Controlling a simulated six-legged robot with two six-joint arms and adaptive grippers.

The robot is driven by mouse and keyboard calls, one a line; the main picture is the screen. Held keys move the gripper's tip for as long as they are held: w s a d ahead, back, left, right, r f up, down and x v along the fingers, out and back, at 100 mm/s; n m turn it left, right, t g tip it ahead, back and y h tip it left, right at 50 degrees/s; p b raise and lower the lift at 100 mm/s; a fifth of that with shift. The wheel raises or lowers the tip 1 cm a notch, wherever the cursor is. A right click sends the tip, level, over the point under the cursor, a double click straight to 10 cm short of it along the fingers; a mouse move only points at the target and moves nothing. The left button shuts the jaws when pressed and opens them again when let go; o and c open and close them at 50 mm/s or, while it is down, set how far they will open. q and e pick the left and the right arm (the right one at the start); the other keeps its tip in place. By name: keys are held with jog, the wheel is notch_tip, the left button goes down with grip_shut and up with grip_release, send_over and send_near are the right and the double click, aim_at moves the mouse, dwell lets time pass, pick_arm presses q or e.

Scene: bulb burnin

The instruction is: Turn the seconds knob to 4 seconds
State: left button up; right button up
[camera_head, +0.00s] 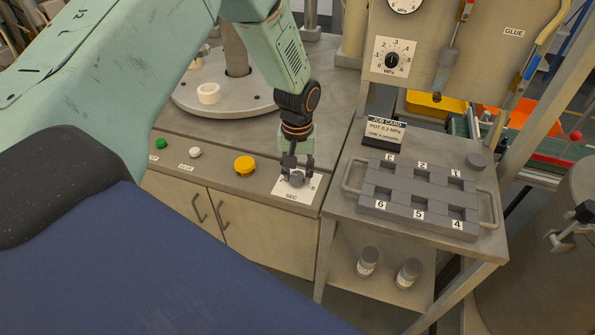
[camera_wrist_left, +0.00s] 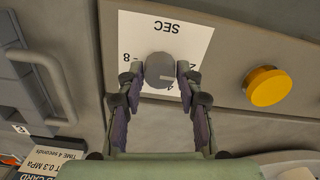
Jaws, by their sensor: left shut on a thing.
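The seconds knob (camera_head: 297,180) is a grey round knob on a white plate marked SEC (camera_head: 291,196), on the sloped front of the machine bench. In the left wrist view the knob (camera_wrist_left: 160,68) shows from above, with a short pale pointer line on its top. The plate appears upside down there, with an 8 at its left and a partly hidden number below the knob. My left gripper (camera_head: 297,170) is shut on the knob, one finger on each side. The exact pointer reading is too small to tell. The job card (camera_head: 384,131) reads TIME 4 seconds.
A yellow button (camera_head: 245,165), a white button (camera_head: 195,152) and a green button (camera_head: 160,144) sit left of the knob. A side table holds a numbered grey tray (camera_head: 415,217). A pressure dial (camera_head: 391,60) is on the panel behind.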

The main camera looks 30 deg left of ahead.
pick_arm(q)
jog(key=shift+m, duration=0.3)
jog(key=shift+m+p, duration=0.3)
jog(key=shift+m, duration=0.7)
jog(key=m, duration=0.2)
jog(key=shift+m, duration=0.4)
jog(key=m, duration=0.6)
jog(key=shift+m, duration=0.3)
jog(key=o, duration=1.1)
jog(key=shift+s, duration=0.1)
jog(key=shift+o, duration=0.2)
